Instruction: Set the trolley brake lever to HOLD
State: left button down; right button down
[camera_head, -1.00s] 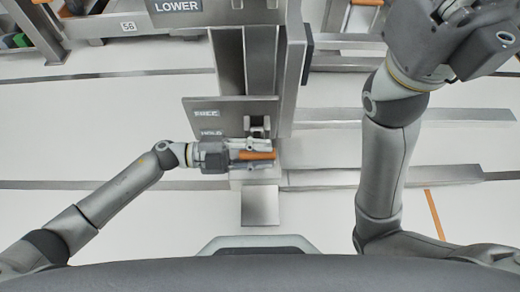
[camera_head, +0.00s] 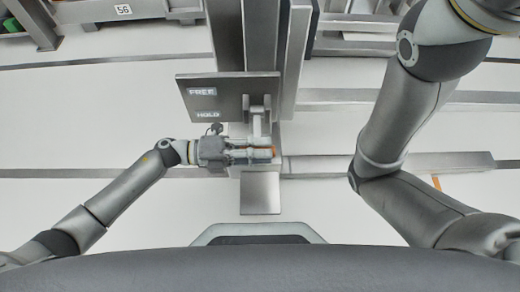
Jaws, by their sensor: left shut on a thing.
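The brake plate (camera_head: 235,84) carries a FREE label (camera_head: 202,91) above a HOLD label (camera_head: 208,114). The handle is below the level of the HOLD label. My left gripper (camera_head: 258,152) comes in from the left and is shut on the handle.
A steel column (camera_head: 292,60) rises behind the plate. A flat metal piece (camera_head: 260,193) lies below the handle. Metal rails cross the pale floor at right. A frame with a 56 tag (camera_head: 123,10) stands at upper left.

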pick_arm(q)
jog(key=shift+w+f, duration=0.1)
jog(key=shift+f, duration=0.8)
jog(key=c, duration=1.2)
grip_release()
jog(key=shift+w, duration=0.1)
jog(key=shift+o, duration=0.2)
jog(key=shift+r, duration=0.1)
jog(key=shift+a+r, duration=0.1)
jog(key=shift+a, duration=0.05)
jog(key=a, duration=1.1)
jog(key=shift+a, duration=0.4)
